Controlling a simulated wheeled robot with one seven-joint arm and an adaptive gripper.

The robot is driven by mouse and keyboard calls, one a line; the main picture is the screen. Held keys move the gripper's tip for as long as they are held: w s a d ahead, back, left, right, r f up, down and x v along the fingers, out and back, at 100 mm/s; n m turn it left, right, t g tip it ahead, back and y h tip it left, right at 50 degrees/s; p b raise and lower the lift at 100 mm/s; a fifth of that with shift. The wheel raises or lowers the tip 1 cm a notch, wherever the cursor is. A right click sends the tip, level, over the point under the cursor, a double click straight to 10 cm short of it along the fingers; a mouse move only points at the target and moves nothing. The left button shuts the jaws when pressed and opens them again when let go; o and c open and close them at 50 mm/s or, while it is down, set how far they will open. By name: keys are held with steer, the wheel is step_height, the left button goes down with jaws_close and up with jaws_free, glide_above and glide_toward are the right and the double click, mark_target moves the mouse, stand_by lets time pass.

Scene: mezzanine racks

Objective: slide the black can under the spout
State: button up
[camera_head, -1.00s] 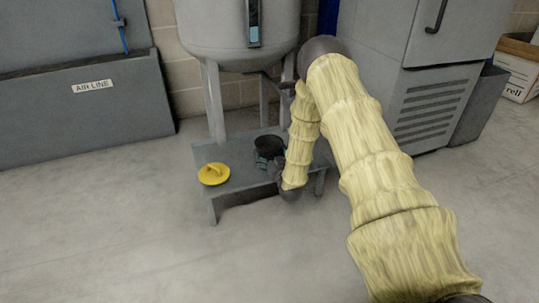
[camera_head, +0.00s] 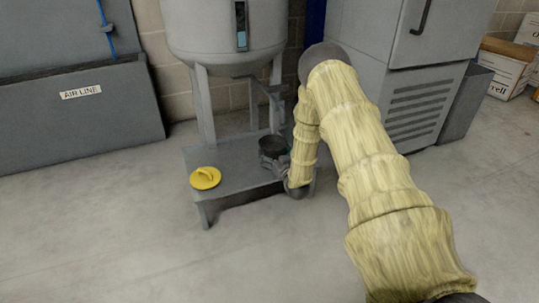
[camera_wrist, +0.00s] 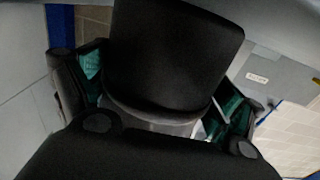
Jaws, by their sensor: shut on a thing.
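The black can (camera_head: 273,145) stands upright on a low grey bench (camera_head: 232,178), open end up. My gripper (camera_head: 277,160) is shut on the can, coming from the front right. In the wrist view the can (camera_wrist: 175,55) fills the upper middle, with the green-padded fingers of my gripper (camera_wrist: 160,95) on either side of it. A grey tank (camera_head: 222,30) on legs stands above and behind the bench. A spout-like fitting (camera_head: 268,87) hangs under its right side, above and behind the can. Whether the can is directly below its outlet I cannot tell.
A yellow lid with a handle (camera_head: 205,178) lies on the bench, left of the can. A tank leg (camera_head: 205,105) stands at the bench's back. A grey cabinet (camera_head: 400,80) is at the right. The floor in front is clear.

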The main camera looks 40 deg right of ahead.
mark_target(283, 151)
steer(key=shift+s+d, duration=0.25)
steer(key=shift+d, duration=0.8)
steer(key=shift+s+d, duration=0.25)
steer(key=shift+d, duration=0.8)
steer(key=o, duration=0.8)
steer(key=v, duration=1.2)
